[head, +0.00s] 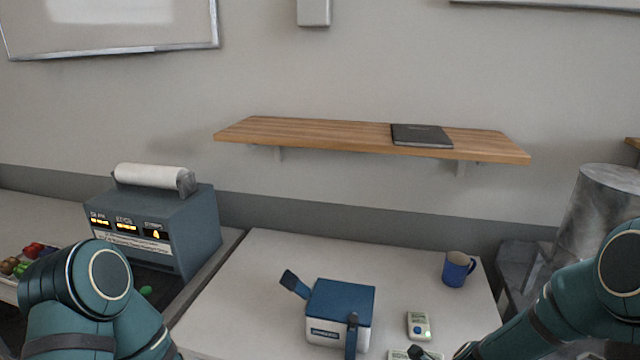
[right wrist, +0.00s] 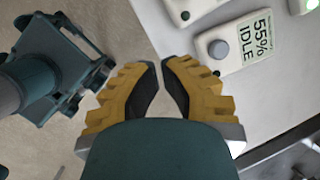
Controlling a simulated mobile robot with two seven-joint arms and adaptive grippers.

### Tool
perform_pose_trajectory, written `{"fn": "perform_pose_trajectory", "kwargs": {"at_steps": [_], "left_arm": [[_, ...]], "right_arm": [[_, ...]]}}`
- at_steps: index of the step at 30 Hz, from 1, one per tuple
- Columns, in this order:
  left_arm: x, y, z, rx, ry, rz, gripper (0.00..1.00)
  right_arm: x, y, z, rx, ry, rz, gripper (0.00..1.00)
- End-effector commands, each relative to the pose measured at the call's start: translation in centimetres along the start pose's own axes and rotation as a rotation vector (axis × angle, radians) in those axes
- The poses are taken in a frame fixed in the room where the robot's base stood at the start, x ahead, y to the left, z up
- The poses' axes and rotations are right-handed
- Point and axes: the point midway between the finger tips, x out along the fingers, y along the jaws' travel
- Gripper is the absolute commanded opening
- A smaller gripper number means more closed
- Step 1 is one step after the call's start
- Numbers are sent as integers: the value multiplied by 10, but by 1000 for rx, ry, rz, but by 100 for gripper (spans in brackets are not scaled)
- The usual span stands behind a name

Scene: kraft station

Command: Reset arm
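My right gripper (right wrist: 161,64) shows in the right wrist view with yellow stepped fingers and dark inner pads. Its fingertips are close together, with nothing visible held between them. It is beside a pale device (right wrist: 228,45) whose screen reads 55% IDLE. In the head view my right arm comes in from the lower right, and its gripper end is at or below the bottom edge. My left arm is bent at the lower left of the head view. Its gripper is out of that picture.
On the white table (head: 260,275) are a blue-lidded box (head: 341,300), a small pale device (head: 418,325) and a blue mug (head: 455,270). A grey printer-like machine (head: 165,225) stands left. A wooden shelf (head: 330,137) holds a dark book (head: 421,135). A metal cylinder (head: 598,205) stands right.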

Motion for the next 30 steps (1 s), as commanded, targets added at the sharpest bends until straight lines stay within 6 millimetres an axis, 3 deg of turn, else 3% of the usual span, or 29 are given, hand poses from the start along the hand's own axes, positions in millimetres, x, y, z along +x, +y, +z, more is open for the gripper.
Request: {"fn": "perform_pose_trajectory", "kwargs": {"at_steps": [1,6,12,15,21,30], "left_arm": [[10,-4,0,0,3,0,47],[29,-10,-2,-2,12,-1,47],[48,-18,-3,-6,20,-2,47],[54,-20,-3,-7,23,-2,47],[59,-22,-4,-7,27,-2,47],[58,-22,-4,-7,27,-2,47]], "right_arm": [[22,20,-3,-168,13,26,0],[69,73,-4,-783,2,80,0],[110,135,2,-1446,-98,101,0],[120,158,7,-1685,-154,86,0],[127,178,12,-1904,-214,58,0],[127,179,13,-1917,-216,55,0]]}}
